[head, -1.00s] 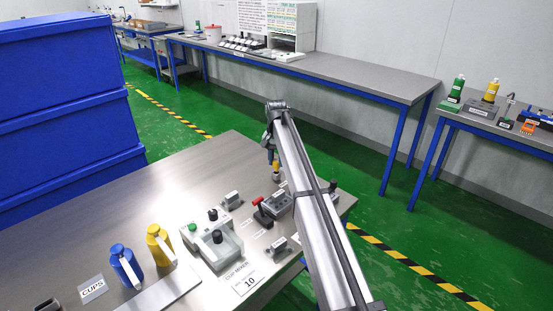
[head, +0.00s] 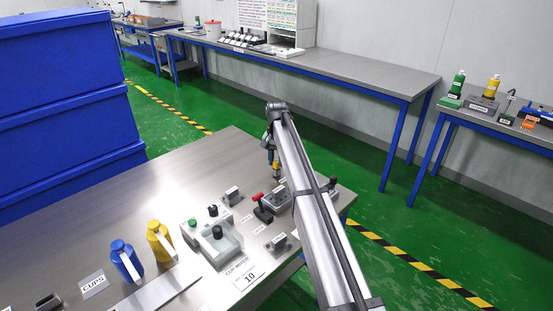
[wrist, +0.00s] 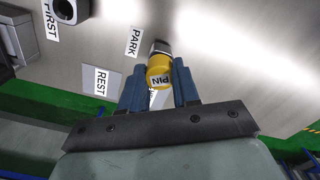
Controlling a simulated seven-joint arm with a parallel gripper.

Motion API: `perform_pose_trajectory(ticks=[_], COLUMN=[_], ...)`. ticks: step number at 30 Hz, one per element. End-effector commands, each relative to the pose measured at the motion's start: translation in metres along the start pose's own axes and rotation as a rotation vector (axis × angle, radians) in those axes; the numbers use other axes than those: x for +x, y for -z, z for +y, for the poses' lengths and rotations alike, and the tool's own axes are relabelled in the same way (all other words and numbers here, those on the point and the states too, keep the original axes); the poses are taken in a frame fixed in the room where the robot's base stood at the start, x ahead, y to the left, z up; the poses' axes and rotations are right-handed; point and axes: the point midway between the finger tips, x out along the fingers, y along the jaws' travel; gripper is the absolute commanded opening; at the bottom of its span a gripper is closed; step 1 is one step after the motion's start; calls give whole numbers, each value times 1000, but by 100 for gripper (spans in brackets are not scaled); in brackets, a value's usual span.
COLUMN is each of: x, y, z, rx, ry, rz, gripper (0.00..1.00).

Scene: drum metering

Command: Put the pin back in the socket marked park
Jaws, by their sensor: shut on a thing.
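The yellow pin (wrist: 159,76), lettered PIN, is between the two fingers of my gripper (wrist: 160,88) in the wrist view. My gripper is shut on it. A grey metal piece (wrist: 160,47) shows at the pin's far end, beside the PARK label (wrist: 135,42). I cannot tell whether the pin is seated in a socket there or just over it. In the head view my gripper (head: 274,161) is low over the far part of the steel table, with the yellow pin (head: 276,166) under it, partly hidden by my arm.
A REST label (wrist: 101,82) and a FIRST label (wrist: 50,20) beside a dark-holed socket (wrist: 70,7) lie to the left in the wrist view. The table's far left is clear.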

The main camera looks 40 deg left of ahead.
Motion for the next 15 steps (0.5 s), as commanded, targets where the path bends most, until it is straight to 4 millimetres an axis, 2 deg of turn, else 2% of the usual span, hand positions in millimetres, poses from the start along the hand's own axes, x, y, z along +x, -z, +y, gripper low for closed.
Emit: perform_pose_trajectory(ticks=[9,10,15], x=[6,6,6], y=[0,0,0], z=[0,0,0], rx=[0,0,0], ry=[0,0,0], rz=[0,1,0], gripper=[0,34,50])
